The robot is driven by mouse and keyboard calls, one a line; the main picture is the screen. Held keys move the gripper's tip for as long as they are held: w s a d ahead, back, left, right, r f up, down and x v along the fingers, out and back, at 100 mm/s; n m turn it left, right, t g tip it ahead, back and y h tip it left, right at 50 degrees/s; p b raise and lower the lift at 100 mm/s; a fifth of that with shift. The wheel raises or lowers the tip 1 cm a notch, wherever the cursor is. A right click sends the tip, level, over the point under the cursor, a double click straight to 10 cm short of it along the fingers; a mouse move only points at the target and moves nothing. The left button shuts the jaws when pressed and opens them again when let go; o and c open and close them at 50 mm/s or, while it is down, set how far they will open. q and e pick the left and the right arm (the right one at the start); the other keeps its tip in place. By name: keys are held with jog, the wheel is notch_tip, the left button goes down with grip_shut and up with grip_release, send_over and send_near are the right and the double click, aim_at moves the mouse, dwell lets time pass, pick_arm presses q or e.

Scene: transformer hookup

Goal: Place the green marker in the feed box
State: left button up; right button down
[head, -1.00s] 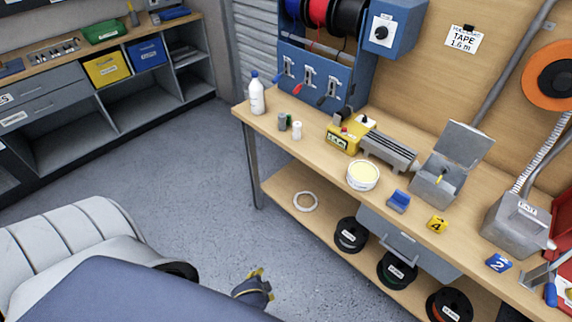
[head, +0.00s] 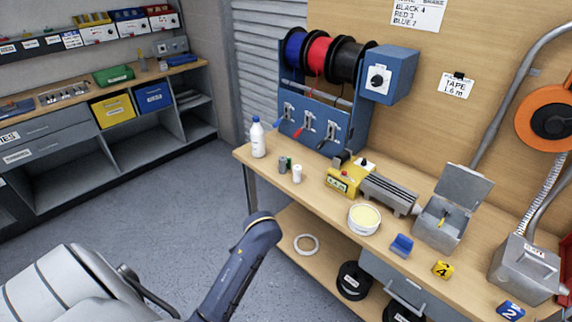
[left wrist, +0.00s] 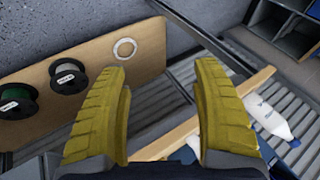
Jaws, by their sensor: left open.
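A small green piece (head: 289,162), perhaps the green marker, shows on the bench between a grey cylinder (head: 282,165) and a white cylinder (head: 297,174); it is partly hidden. A grey box with a raised lid (head: 440,220) stands further right with something yellow inside. A second grey box (head: 525,268), shut, bears a label I cannot read; which is the feed box I cannot tell. My left gripper (left wrist: 162,68) is open and empty in the left wrist view, above the lower shelf and bench edge. In the head view only its arm shows, left of the bench. My right gripper is out of view.
A white bottle (head: 258,140) stands at the bench's left end and shows in the wrist view (left wrist: 270,118). A white ring (head: 306,245) lies below.

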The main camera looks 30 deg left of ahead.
pick_arm(q)
jog(key=w+a+r+n+h, duration=0.2)
jog(key=w+a+r, duration=0.2)
jog(key=w+r, duration=0.75)
jog(key=w+a+r+n+h, duration=0.2)
jog(key=w+a+r+n, duration=0.15)
jog(key=w+r, duration=0.8)
jog(key=shift+m+g, duration=0.3)
jog(key=shift+m, duration=0.05)
jog(key=x, duration=1.7)
jog(key=shift+w+f, duration=0.15)
jog(key=shift+w, duration=0.3)
jog(key=c, duration=1.1)
jog(key=shift+c, duration=0.5)
